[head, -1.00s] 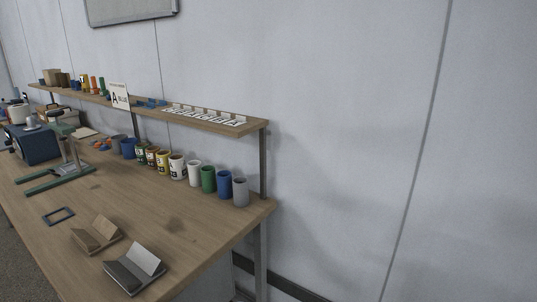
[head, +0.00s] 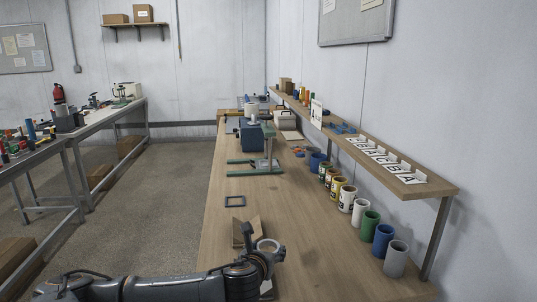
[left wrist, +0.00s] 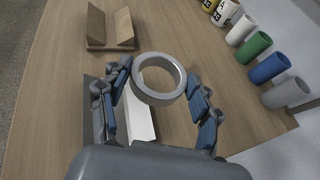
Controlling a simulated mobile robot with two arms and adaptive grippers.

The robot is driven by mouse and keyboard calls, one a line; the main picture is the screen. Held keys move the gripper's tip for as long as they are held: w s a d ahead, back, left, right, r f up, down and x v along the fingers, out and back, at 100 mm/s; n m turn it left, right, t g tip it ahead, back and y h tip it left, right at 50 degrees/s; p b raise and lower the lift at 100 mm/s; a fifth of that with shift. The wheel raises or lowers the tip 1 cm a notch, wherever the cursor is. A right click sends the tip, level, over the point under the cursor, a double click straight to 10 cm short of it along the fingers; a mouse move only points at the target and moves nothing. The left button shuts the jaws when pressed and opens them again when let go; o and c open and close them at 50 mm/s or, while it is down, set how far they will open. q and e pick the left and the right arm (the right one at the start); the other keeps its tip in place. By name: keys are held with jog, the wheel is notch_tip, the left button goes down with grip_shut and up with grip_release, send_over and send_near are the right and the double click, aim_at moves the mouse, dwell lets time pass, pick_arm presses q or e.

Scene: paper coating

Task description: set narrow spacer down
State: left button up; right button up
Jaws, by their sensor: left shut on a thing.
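The narrow spacer, a light grey ring (head: 258,244), is held in my left gripper (head: 268,256). In the left wrist view the ring (left wrist: 157,98) sits between the two blue-padded fingers of the left gripper (left wrist: 159,76), its opening facing up toward the camera. It is above a white and grey V-shaped holder (left wrist: 139,121), which the gripper partly hides. I cannot tell whether the ring touches it. A wooden V-shaped holder (left wrist: 112,43) stands beyond and to the left; it also shows in the head view (head: 238,238). My right gripper is not in view.
The wooden bench (head: 330,255) has a row of coloured cups along its right side, ending with a grey cup (head: 397,258). A shelf (head: 420,185) overhangs at right.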

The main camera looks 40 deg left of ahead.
pick_arm(q)
notch_tip(320, 180, up, 2)
jog(key=a, duration=0.3)
send_over(299, 264)
jog(key=shift+n+g+y, duration=0.3)
jog(key=shift+n, duration=0.1)
jog(key=f, duration=0.9)
jog(key=shift+s+a+p, duration=0.1)
jog(key=shift+s+p, duration=0.2)
jog(key=shift+w+f, duration=0.35)
jog(key=shift+f, duration=1.65)
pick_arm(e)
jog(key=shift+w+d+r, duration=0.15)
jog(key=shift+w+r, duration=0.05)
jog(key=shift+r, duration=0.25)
pick_arm(q)
jog(key=shift+f, duration=0.1)
jog(key=o, duration=1)
jog(key=shift+o, duration=0.2)
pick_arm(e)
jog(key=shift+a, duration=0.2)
